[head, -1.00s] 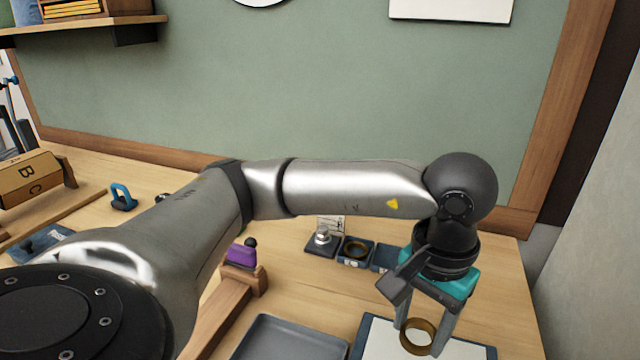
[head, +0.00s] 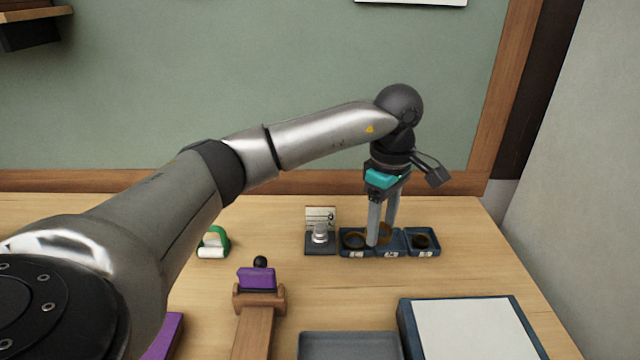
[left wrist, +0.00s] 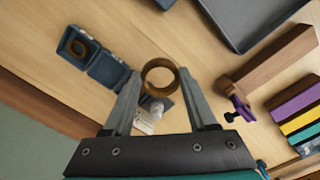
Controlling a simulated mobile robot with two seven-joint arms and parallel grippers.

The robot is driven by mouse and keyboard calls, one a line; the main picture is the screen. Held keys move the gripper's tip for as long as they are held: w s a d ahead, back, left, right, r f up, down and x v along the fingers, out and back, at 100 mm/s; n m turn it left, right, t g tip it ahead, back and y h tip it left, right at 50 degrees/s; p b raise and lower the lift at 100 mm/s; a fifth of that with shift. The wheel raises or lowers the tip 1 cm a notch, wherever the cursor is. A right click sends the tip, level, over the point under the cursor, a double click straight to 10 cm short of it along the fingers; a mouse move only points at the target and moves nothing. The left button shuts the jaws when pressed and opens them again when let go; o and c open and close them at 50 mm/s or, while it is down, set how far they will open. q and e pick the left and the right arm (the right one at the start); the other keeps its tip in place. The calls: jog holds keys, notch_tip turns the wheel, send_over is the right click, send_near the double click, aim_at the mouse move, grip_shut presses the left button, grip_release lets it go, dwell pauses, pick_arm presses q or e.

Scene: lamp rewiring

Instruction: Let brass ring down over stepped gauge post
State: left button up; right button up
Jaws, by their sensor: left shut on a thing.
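My left gripper (head: 380,236) is shut on a brass ring (head: 385,233), holding it above the middle of the small blue trays. The ring also shows between the fingertips in the left wrist view (left wrist: 159,68). The silver stepped gauge post (head: 320,232) stands upright on a dark base, left of the ring in the head view, with a small card behind it. The ring is apart from the post. My right gripper is not in view.
Blue trays stand right of the post; the left tray (head: 342,252) and right tray (head: 436,250) each hold a ring. A purple piece on a wooden stand (head: 258,295), a grey tray (head: 350,346) and a white-topped blue-edged pad (head: 470,330) lie nearer. Bare wood lies between.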

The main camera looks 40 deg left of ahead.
pick_arm(q)
jog(key=w+a+n+p, duration=0.1)
jog(key=w+a+n, duration=0.3)
jog(key=a+n, duration=0.45)
jog(key=n+b, duration=0.4)
jog(key=n, duration=1)
send_over(321, 225)
jog(key=shift+m, duration=0.25)
notch_tip(321, 225, down, 7)
jog(key=shift+f, duration=0.7)
jog(key=shift+p, duration=0.65)
jog(key=shift+f, duration=0.75)
dwell(0.6)
jog(key=o, duration=1.4)
